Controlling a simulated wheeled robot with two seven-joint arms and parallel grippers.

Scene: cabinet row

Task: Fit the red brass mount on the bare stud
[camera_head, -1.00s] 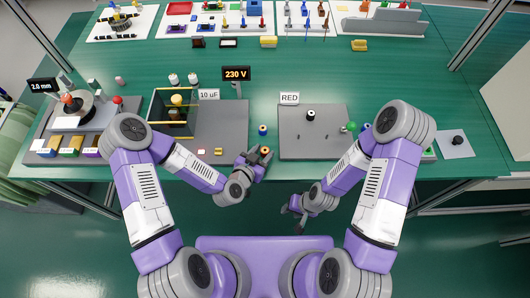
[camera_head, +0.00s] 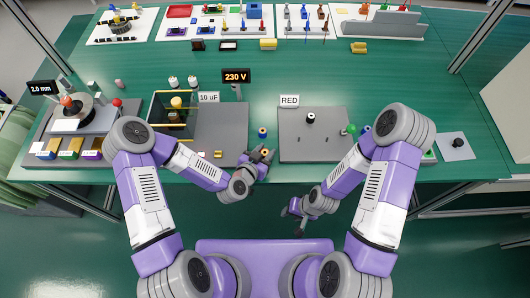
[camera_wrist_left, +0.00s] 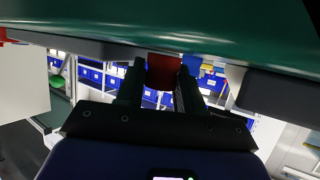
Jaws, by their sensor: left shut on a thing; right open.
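My left gripper (camera_head: 264,156) is shut on a small part at the front edge of the table. In the left wrist view a red cylindrical piece (camera_wrist_left: 163,72) sits between its two fingers; it looks like the red mount, and its brass cannot be made out. A grey board (camera_head: 330,146) with a "RED" sign (camera_head: 290,99) lies to the right of this gripper. A dark post with a pale top (camera_head: 310,118) stands upright on the board; I cannot tell whether it is the bare stud. My right gripper (camera_head: 298,215) is open and empty, low in front of the table.
A blue and yellowish cylinder (camera_head: 262,132) stands just beyond my left gripper. A green ball (camera_head: 350,129) is at the board's right side. A "230 V" display (camera_head: 236,76) and an open-topped bin (camera_head: 160,108) stand to the left.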

